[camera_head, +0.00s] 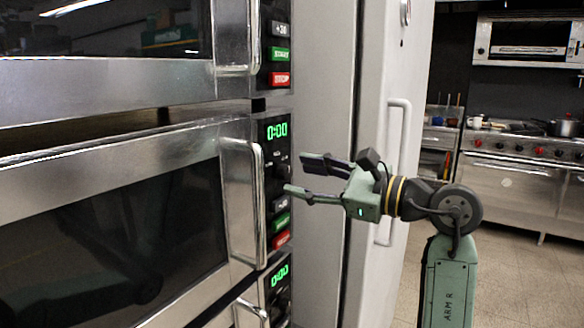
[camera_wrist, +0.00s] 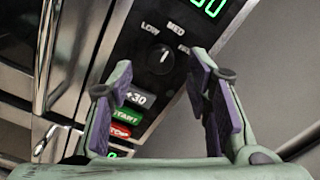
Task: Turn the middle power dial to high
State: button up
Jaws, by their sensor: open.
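The middle power dial (camera_wrist: 160,59) is a round black knob with a white mark on the middle microwave's black control panel (camera_wrist: 200,40). LOW, MED and a partly covered third label surround it. Its mark points roughly toward MED, but the exact setting is hard to tell. In the head view the dial (camera_head: 279,165) sits below the green 0:00 display. My gripper (camera_head: 294,174) is open and empty, its fingers aimed at the panel just to the right of the dial. In the wrist view the dial shows between the fingertips of my gripper (camera_wrist: 160,62), apparently untouched.
The middle microwave's vertical door handle (camera_head: 243,203) stands out left of the panel. The +30, green START (camera_wrist: 125,115) and red STOP buttons lie below the dial. Other microwaves sit above and below. A tall pale door with a handle (camera_head: 392,170) is behind my gripper.

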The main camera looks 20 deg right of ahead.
aim_at(289, 174)
jog(key=shift+p+x, duration=0.3)
jog(key=shift+x, duration=1.35)
grip_shut()
